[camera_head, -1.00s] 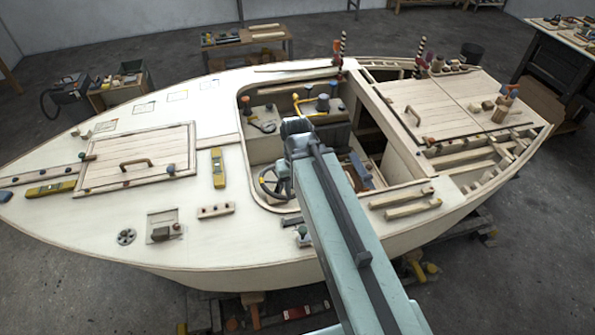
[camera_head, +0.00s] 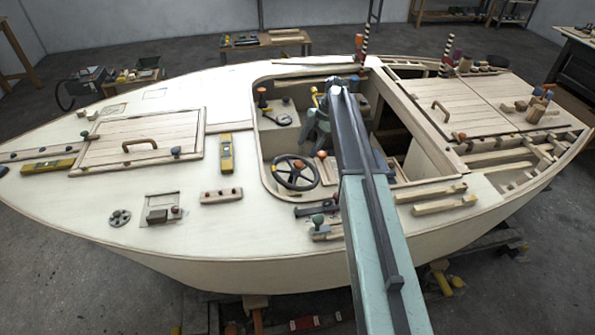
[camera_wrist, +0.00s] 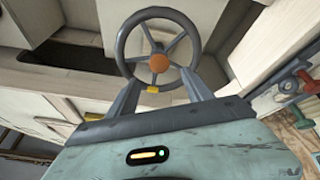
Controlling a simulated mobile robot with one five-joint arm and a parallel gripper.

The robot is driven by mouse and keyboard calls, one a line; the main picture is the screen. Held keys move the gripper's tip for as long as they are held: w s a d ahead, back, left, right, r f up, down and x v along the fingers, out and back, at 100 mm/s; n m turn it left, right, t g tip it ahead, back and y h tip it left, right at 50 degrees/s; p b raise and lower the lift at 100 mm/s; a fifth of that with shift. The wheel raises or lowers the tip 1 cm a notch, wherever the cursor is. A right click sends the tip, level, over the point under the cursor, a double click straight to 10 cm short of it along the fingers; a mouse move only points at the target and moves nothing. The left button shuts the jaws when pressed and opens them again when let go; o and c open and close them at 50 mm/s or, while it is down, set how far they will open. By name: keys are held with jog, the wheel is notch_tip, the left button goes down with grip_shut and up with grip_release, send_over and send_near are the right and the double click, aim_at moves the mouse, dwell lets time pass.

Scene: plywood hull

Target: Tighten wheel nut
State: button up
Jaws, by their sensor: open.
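The dark steering wheel (camera_head: 296,189) stands in the cockpit, left of my arm. In the wrist view the wheel (camera_wrist: 121,45) is seen nearly face on, with several spokes. A round orange-brown nut (camera_wrist: 159,63) sits at its hub. My gripper (camera_wrist: 160,77) is open, its two grey fingers apart at either side below the nut in the picture. Nothing is held between them. Whether a finger touches the wheel, I cannot tell. In the head view my gripper (camera_head: 314,126) is partly hidden by my arm, beyond the wheel.
The cockpit coaming (camera_head: 262,150) surrounds the wheel. A yellow level (camera_head: 226,154) and a wooden block with knobs (camera_head: 221,196) lie on the deck to the left. A green-knobbed piece (camera_head: 318,222) stands near the cockpit's front edge. Deck space between them is bare.

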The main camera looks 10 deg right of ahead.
aim_at(299, 163)
jog(key=b+x, duration=0.7)
jog(key=x, duration=0.1)
jog(key=shift+d, duration=0.15)
jog(key=shift+r, duration=0.1)
jog(key=shift+c, duration=0.3)
